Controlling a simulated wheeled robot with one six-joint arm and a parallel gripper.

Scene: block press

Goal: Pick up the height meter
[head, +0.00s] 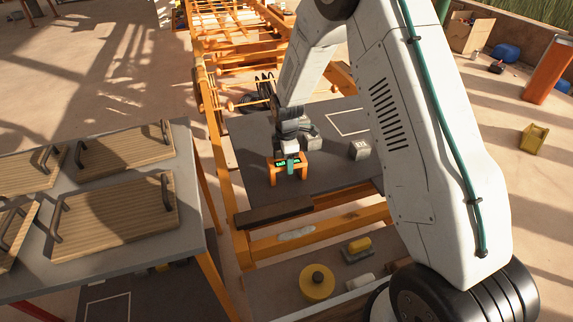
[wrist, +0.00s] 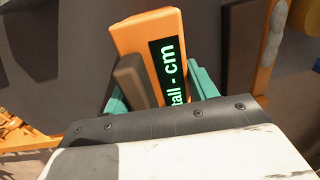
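The height meter (head: 273,170) is an orange, bridge-shaped device with a dark display and green lettering. It appears to stand upright on the dark grey table (head: 245,135) in the head view. In the wrist view the meter (wrist: 140,35) shows its orange body, a brown part and the display reading "tall - cm". My gripper (head: 290,164) is down at the meter's top. Its teal fingers (wrist: 160,90) lie on either side of the meter, close to it. Whether they press on it cannot be made out, and their lower parts are hidden by the gripper's housing.
A grey marked block (head: 359,150) sits right of the meter, near a white outline on the table. A bench (head: 188,200) with handled wooden boards stands at left. Orange frame rails edge the table. A yellow round object (head: 317,284) lies below in front.

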